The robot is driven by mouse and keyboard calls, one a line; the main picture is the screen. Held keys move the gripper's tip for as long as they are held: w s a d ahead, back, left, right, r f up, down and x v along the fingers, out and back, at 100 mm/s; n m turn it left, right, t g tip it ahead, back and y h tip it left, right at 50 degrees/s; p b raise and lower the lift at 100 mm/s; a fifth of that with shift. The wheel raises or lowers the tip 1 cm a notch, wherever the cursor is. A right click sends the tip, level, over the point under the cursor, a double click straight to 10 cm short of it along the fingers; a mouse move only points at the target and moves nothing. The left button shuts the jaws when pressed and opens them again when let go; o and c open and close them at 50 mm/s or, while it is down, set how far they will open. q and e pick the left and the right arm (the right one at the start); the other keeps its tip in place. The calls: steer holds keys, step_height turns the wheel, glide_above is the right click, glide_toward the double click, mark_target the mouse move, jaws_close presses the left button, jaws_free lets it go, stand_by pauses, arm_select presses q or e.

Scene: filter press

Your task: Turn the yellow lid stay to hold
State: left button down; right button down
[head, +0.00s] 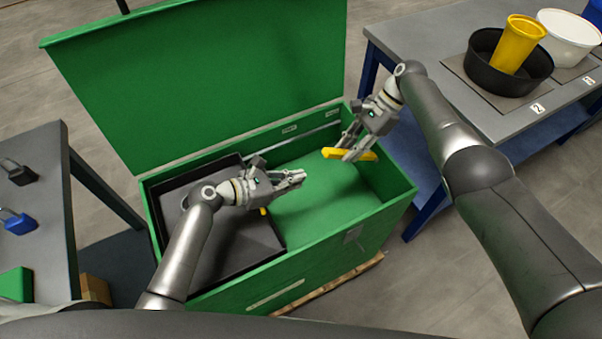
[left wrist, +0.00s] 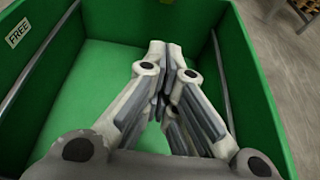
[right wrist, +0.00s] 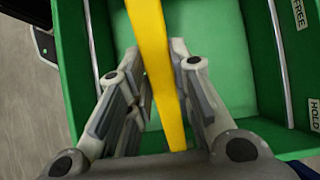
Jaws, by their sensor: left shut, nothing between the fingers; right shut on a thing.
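The yellow lid stay (head: 368,155) shows as a yellow bar above the green floor of the box. My right gripper (head: 347,152) is shut on it; in the right wrist view the yellow bar (right wrist: 152,50) runs between the fingers. Whether its end is fixed to the box cannot be told. My left gripper (head: 302,178) is shut and empty over the box, left of the stay. The left wrist view shows its fingertips (left wrist: 165,55) together. The green lid (head: 200,80) stands open. The right wrist view shows a FREE label (right wrist: 300,12) and a HOLD label (right wrist: 315,112) on the wall.
A black tray (head: 165,262) fills the box's left part; a small yellow piece (head: 263,211) shows below my left gripper. A grey bench (head: 440,60) with a yellow cup (head: 518,45) in a black bowl stands right. A table with padlocks (head: 18,222) stands left.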

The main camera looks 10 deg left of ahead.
arm_select(q)
steer(key=w+d, duration=0.5)
steer(key=d, duration=0.3)
steer(key=shift+w+r, duration=0.15)
steer(key=shift+r, duration=0.05)
steer(key=shift+w+d+r, duration=0.2)
steer(key=shift+d+r, duration=0.1)
steer(key=shift+r, duration=0.25)
steer(key=shift+w+d+r, duration=0.15)
steer(key=shift+d+r, duration=0.1)
steer(key=shift+r, duration=0.3)
arm_select(e)
steer(key=c, duration=1.3)
jaws_free()
steer(key=shift+f, duration=0.15)
arm_select(q)
steer(key=shift+a, duration=0.1)
arm_select(e)
steer(key=shift+s, duration=0.1)
